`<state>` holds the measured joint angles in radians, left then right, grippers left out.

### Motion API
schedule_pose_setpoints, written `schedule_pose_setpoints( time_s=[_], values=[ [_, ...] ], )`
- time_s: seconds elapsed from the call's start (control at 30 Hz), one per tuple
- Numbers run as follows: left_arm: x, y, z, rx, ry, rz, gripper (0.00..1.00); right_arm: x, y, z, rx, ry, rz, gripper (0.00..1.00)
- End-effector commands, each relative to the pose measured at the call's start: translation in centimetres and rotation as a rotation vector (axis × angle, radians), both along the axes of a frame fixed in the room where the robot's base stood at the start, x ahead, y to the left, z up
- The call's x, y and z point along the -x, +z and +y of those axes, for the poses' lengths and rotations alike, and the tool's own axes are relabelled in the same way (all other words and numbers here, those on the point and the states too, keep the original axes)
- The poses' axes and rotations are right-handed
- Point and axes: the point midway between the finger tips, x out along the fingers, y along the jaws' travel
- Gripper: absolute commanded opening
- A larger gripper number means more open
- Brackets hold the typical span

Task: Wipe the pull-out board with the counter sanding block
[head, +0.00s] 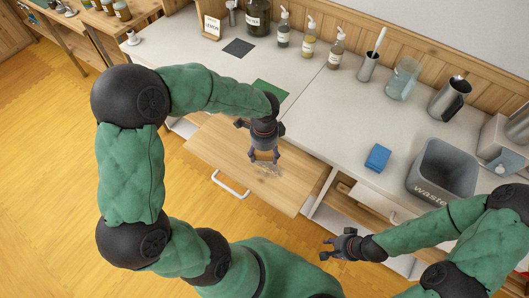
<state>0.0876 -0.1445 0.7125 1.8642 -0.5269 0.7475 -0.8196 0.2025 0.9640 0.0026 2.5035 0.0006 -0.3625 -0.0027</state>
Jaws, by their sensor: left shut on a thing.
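The pull-out board (215,152) is a pale wooden board with a white handle, drawn out from under the counter. My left gripper (264,157) points down over the board's right half. It is shut on a small tan block, the sanding block (264,156), mostly hidden between the fingers. I cannot tell whether the block touches the board. A faint greyish smear (268,170) shows on the board just in front of the fingers. My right gripper (328,248) is open and empty, right of the board and out in front of the counter.
A blue block (378,157) lies on the counter, left of a grey waste bin (412,180). Pump bottles (308,50), a glass jar (402,80) and a steel pitcher (447,100) line the back.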

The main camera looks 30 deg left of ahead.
Motion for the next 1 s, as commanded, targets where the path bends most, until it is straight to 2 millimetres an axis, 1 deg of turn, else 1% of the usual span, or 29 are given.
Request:
schedule_pose_setpoints(
  time_s=[0.37,0.57,0.9,1.0],
  values=[
    [0.0,0.0,0.0,-0.001,0.003,-0.002,0.42,0.0,0.2,0.0,0.000,0.000,-0.001,0.32],
    [0.0,-1.4,0.0,0.000,0.003,-0.001,0.42,0.0,-0.8,0.0,0.000,0.000,-0.001,0.32],
    [0.0,-4.5,0.0,-0.001,0.003,0.000,0.42,0.0,-3.0,0.0,0.000,0.000,0.000,0.32],
    [0.0,-5.1,0.0,-0.002,0.003,-0.001,0.42,0.0,-3.3,0.0,0.000,0.000,0.000,0.32]
  ],
)
